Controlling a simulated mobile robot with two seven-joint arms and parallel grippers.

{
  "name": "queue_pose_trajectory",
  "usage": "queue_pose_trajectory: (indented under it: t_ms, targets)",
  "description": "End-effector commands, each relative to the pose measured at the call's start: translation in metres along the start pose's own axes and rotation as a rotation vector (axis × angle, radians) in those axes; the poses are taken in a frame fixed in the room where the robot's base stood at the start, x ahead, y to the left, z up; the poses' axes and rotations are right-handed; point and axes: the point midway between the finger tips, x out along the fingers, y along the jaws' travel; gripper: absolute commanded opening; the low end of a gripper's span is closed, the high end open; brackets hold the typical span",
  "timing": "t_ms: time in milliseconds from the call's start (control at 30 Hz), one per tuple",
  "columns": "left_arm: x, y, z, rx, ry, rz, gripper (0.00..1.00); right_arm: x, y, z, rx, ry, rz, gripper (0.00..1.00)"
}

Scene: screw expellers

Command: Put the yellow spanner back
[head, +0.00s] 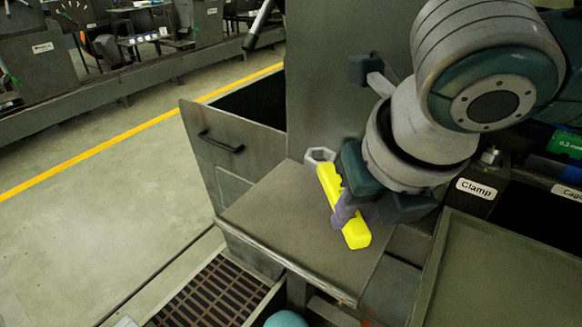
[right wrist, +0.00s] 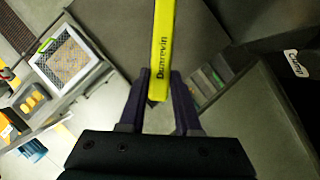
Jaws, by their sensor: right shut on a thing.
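The yellow spanner (head: 328,183) has a grey ring-shaped head at its upper left end. My right gripper (head: 345,208) is shut on its yellow handle and holds it over the grey metal shelf (head: 275,225). I cannot tell whether the spanner touches the shelf. In the right wrist view the lettered yellow handle (right wrist: 161,55) runs up between the two dark fingers of the right gripper (right wrist: 160,95), and its head is out of frame. My left gripper is not in view.
An open drawer with a handle (head: 222,143) stands left of the shelf. A bin labelled "Clamp" (head: 477,189) and a grey tray (head: 490,270) lie to the right. A slatted brown grate (head: 205,295) is below. A tall grey panel (head: 325,90) rises behind the shelf.

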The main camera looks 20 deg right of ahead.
Motion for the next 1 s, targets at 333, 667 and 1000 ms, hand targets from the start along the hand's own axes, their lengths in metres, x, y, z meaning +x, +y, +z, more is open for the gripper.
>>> queue_pose_trajectory:
  t_ms: [333,667,1000]
  targets:
    - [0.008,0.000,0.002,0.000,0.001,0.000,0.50,0.041,0.000,-0.018,0.001,0.002,-0.001,0.00]
    - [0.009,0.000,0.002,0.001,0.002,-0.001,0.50,0.053,0.000,-0.022,0.000,-0.001,0.001,0.00]
    - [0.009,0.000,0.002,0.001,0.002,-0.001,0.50,0.052,0.000,-0.022,0.000,0.000,0.000,0.62]
